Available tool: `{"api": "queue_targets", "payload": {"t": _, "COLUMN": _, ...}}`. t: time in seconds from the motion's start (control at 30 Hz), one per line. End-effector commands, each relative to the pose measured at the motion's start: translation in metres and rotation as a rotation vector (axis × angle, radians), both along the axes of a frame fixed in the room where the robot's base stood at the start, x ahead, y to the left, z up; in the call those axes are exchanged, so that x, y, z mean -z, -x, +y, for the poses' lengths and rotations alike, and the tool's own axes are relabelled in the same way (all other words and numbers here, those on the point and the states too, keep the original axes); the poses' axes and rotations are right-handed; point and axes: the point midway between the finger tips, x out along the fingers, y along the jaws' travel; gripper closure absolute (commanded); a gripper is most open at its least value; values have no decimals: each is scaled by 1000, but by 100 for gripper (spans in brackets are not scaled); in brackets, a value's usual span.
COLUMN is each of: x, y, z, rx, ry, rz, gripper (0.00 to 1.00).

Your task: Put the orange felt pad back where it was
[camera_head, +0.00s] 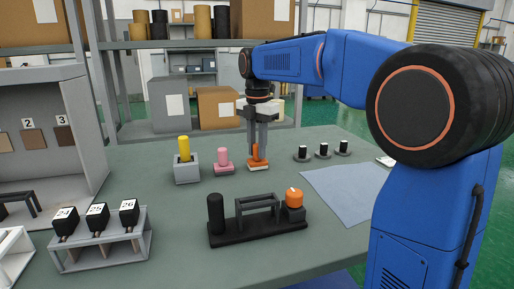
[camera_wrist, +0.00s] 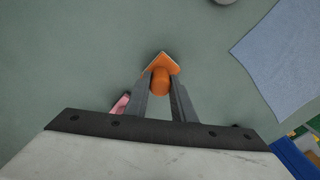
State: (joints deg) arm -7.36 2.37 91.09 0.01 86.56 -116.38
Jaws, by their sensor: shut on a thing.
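The orange felt pad (camera_head: 258,165) has an upright orange handle on a flat orange base with a pale underside. My gripper (camera_head: 257,148) points down and is shut on its handle. In the wrist view the orange felt pad (camera_wrist: 161,63) shows between the two fingers of my gripper (camera_wrist: 160,88), its base turned corner-forward. The pad is at or just above the table; I cannot tell whether it touches. A pink pad (camera_head: 223,164) stands close to its left.
A grey block with a yellow cylinder (camera_head: 184,150) stands farther left. A black rack with an orange-capped piece (camera_head: 294,198) is in front. Several small black-and-white pieces (camera_head: 323,151) and a blue-grey cloth (camera_head: 345,192) lie right. Grey table (camera_head: 175,215) is bare between them.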

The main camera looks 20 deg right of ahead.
Motion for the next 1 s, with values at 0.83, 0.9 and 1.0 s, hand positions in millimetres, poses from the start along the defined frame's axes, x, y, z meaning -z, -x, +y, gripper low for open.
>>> {"api": "queue_targets", "payload": {"t": 0.83, "x": -11, "y": -1, "z": 0, "rx": 0, "ry": 0, "rz": -2, "gripper": 59}}
{"api": "queue_targets", "payload": {"t": 0.9, "x": -21, "y": -1, "z": 0, "rx": 0, "ry": 0, "rz": -2, "gripper": 59}}
{"api": "queue_targets", "payload": {"t": 1.0, "x": -39, "y": -1, "z": 0, "rx": 0, "ry": 0, "rz": -4, "gripper": 59}}
